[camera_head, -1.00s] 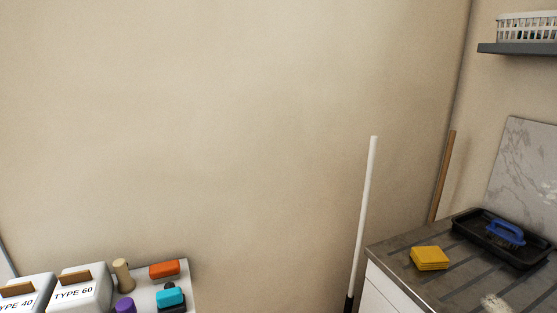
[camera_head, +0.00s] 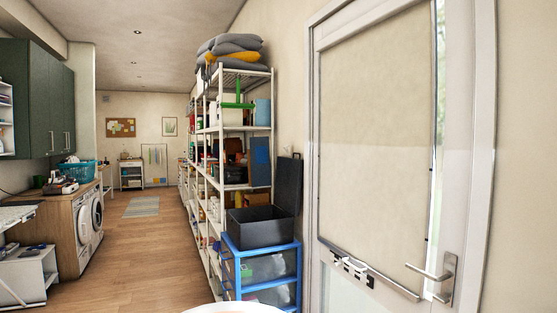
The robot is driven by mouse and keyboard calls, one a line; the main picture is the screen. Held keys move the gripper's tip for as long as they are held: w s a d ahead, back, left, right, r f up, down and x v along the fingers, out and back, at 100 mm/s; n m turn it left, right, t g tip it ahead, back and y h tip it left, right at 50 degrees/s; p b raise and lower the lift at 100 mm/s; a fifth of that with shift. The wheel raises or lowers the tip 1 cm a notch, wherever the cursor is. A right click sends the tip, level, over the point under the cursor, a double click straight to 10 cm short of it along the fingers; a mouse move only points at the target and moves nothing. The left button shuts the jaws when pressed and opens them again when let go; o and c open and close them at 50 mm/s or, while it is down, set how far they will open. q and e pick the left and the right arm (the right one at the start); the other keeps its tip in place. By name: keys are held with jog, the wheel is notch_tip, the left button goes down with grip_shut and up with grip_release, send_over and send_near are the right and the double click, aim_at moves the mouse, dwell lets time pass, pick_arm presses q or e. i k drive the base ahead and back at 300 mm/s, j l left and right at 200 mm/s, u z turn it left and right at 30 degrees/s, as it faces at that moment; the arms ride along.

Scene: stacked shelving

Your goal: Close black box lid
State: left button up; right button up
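A black box (camera_head: 258,228) stands on top of a blue-framed drawer unit, right of the middle of the head view. Its black lid (camera_head: 288,184) is open and stands nearly upright on the box's right side, near the wall. The inside of the box is mostly hidden from this angle. Neither of my grippers shows in the view.
The blue drawer unit (camera_head: 270,268) stands beside tall white shelving (camera_head: 230,130) full of goods. A white door with a handle (camera_head: 446,278) is at the right. Washing machines (camera_head: 90,220) stand at the left. The wooden floor (camera_head: 150,245) between is clear.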

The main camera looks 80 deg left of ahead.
aim_at(289, 171)
jog(key=j+u, duration=0.15)
jog(key=u, duration=0.3)
jog(key=j+u, duration=0.15)
jog(key=u, duration=0.3)
jog(key=i+j+u, duration=0.1)
jog(key=u, duration=0.4)
jog(key=i+j+u, duration=0.55)
jog(key=i+u, duration=0.35)
